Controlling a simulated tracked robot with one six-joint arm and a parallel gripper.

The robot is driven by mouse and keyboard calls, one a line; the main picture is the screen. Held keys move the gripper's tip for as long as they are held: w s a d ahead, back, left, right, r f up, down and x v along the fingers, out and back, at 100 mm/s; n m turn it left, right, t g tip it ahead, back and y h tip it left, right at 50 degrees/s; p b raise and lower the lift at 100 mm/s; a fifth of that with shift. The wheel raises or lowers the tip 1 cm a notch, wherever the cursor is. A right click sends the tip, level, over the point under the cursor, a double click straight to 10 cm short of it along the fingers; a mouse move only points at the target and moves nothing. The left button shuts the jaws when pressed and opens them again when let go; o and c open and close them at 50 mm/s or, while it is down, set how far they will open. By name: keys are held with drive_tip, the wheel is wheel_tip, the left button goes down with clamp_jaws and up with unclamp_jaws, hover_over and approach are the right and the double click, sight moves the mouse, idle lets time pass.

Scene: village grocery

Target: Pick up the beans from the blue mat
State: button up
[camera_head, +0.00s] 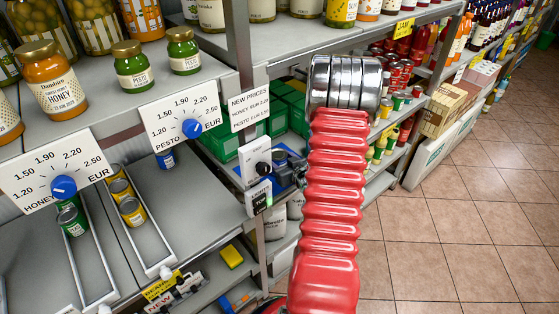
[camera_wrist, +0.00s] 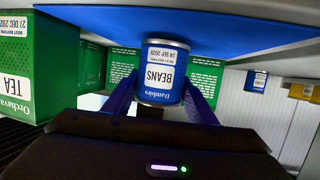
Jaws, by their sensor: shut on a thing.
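The beans can (camera_wrist: 160,72), blue with a white label, appears upside down in the wrist view. My gripper (camera_wrist: 162,90) has its two blue fingers on either side of the can and is shut on it. The blue mat (camera_wrist: 240,38) spans the top of that view, and the can's base end meets it in the picture. I cannot tell whether the can still touches the mat. In the head view my gripper (camera_head: 293,168) is inside the shelf bay, low behind the signs, and the can is not clear there.
Green tea boxes (camera_wrist: 40,70) stand close to the left in the wrist view, with more green boxes (camera_wrist: 205,72) behind the can. A shelf post (camera_head: 243,60), price sign (camera_head: 248,108) and upper shelf (camera_head: 300,40) edge the bay. Floor (camera_head: 460,240) is clear at right.

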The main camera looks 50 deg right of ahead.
sight(278, 154)
wheel_tip(278, 154, up, 9)
drive_tip(key=shift+r, duration=0.1)
idle(0.4)
idle(0.6)
